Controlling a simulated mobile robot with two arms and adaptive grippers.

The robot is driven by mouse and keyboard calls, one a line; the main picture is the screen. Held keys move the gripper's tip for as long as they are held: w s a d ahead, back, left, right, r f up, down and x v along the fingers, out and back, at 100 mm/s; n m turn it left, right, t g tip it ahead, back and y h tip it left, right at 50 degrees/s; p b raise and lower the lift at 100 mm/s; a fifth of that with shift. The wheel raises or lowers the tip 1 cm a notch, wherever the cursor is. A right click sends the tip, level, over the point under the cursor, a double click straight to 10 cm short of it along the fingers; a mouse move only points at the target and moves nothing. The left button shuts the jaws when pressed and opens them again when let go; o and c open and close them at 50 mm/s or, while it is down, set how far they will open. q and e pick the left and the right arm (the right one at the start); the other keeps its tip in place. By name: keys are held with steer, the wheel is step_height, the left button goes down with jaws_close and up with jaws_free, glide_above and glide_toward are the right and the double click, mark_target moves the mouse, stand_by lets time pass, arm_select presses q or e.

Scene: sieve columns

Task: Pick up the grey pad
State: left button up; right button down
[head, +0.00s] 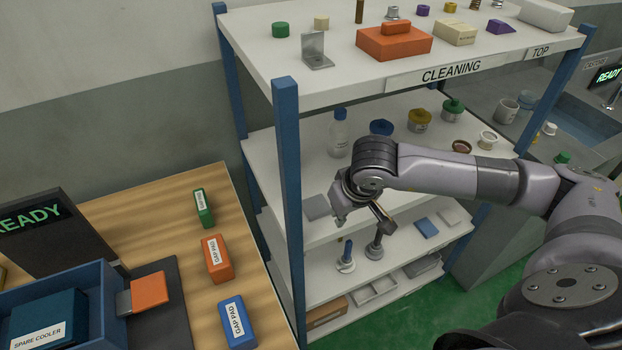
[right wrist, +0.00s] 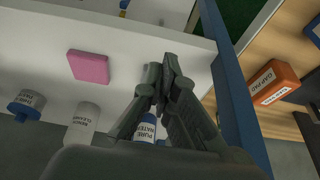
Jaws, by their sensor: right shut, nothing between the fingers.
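The grey pad (head: 317,207) lies flat on the middle shelf, close to the shelf's left front post. My right gripper (head: 338,217) is just to the right of the pad in the head view, pointing down, shut and empty. In the right wrist view the closed fingertips (right wrist: 168,72) are in front of a small grey patch (right wrist: 150,75), probably the pad, mostly hidden by the fingers. I cannot tell the height of the fingertips above the shelf. My left gripper is not in view.
A pink pad (right wrist: 88,66) lies beside the fingers in the right wrist view. Bottles, one clear (head: 339,133), and lidded jars stand on the middle shelf. A blue post (head: 288,190) stands at the shelf corner. The wooden table (head: 180,205) holds several boxes.

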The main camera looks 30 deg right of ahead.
steer(key=w+p, duration=0.1)
steer(key=w, duration=0.3)
steer(key=shift+d+r, duration=0.1)
steer(key=shift+r, duration=0.05)
steer(key=w+p, duration=0.1)
steer(key=w, duration=0.3)
steer(key=shift+w+d, duration=0.1)
steer(key=shift+w, duration=0.15)
steer(key=p, duration=0.3)
glide_above(309, 190)
steer(key=shift+s, duration=0.2)
step_height(309, 190, down, 5)
steer(key=shift+r+p, duration=0.1)
steer(key=shift+p, duration=0.5)
steer(key=shift+s+f+p, duration=0.1)
steer(key=shift+f+p, duration=0.1)
steer(key=shift+p, duration=0.15)
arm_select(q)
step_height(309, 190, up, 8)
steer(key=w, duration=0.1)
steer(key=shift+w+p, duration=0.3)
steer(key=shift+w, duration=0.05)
arm_select(e)
steer(key=shift+s, duration=0.4)
steer(key=shift+f, duration=0.1)
